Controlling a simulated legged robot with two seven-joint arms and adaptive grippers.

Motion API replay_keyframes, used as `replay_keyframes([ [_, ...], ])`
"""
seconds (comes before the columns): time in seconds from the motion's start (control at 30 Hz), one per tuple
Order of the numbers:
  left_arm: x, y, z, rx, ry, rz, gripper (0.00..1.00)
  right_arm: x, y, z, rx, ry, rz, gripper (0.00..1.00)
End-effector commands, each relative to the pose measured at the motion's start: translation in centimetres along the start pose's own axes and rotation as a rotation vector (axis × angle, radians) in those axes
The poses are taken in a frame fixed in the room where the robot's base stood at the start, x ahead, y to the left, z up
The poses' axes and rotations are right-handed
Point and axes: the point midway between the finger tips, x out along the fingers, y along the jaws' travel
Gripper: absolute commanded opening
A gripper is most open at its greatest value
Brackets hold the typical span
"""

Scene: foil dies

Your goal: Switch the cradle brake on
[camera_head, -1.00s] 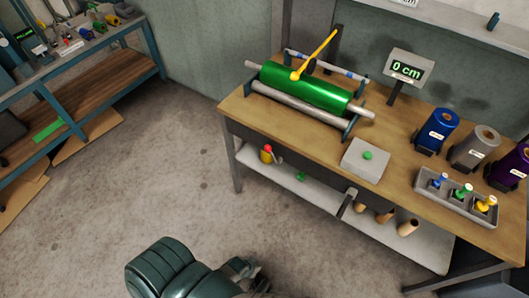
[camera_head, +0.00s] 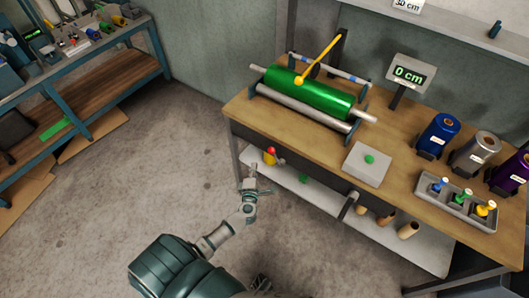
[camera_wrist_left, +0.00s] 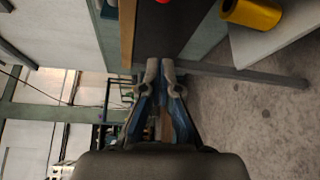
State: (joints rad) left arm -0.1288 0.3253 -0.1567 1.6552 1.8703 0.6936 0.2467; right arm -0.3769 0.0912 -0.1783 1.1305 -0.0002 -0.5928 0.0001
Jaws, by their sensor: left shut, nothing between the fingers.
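A red ball knob (camera_head: 271,150) shows at the front of the bench, above a yellow cylinder (camera_head: 268,159); which part is the brake I cannot tell. The green foil roll (camera_head: 308,93) lies in its cradle on the bench, with a yellow arm (camera_head: 318,60) ending in a ball over it. My left gripper (camera_head: 251,178) is in front of the bench, just left of and below the red knob, apart from it. In the left wrist view its fingers (camera_wrist_left: 161,68) are together and empty; the red knob (camera_wrist_left: 147,2) and yellow cylinder (camera_wrist_left: 250,13) are at the top edge.
The wooden bench (camera_head: 300,133) has a white lower shelf (camera_head: 325,199) with several brown tubes. A grey box with a green button (camera_head: 369,159), a "0 cm" display (camera_head: 409,75) and blue, grey and purple rolls stand on top.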

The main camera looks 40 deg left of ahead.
Motion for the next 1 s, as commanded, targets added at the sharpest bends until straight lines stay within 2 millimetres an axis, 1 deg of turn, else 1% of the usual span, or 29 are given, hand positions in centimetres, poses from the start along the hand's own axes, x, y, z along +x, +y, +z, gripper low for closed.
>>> replay_keyframes([
  [0.27, 0.0, 0.0, 0.0, -0.001, 0.001, 0.0, 0.0, 0.0, 0.0, 0.0, -0.001, 0.001, 0.0, 0.4],
  [0.37, 0.4, 0.0, 0.0, 0.0, 0.001, 0.0, 0.0, 0.1, 0.0, 0.0, -0.001, -0.001, 0.0, 0.4],
  [0.47, 1.5, -0.1, 0.0, 0.001, 0.0, 0.002, 0.0, 0.2, 0.0, 0.0, -0.001, -0.009, 0.0, 0.4],
  [0.5, 2.1, 0.0, 0.0, 0.002, 0.0, 0.002, 0.0, 0.2, 0.0, -0.2, -0.001, -0.008, 0.0, 0.4],
  [0.57, 3.3, 0.0, 0.0, 0.002, 0.001, 0.003, 0.0, -0.4, 0.0, -1.0, 0.003, 0.004, -0.001, 0.4],
  [0.8, 8.5, -0.2, -0.1, 0.003, 0.001, 0.002, 0.0, -1.8, 0.1, -3.6, 0.007, 0.019, 0.001, 0.4],
  [0.9, 10.4, -0.1, -0.1, 0.003, 0.001, 0.002, 0.0, -2.6, 0.1, -4.6, 0.009, 0.023, 0.001, 0.4],
  [1.0, 9.4, 0.0, 1.8, -0.001, -0.003, 0.0, 0.0, -2.6, 0.1, -4.2, 0.008, 0.019, 0.001, 0.4],
])
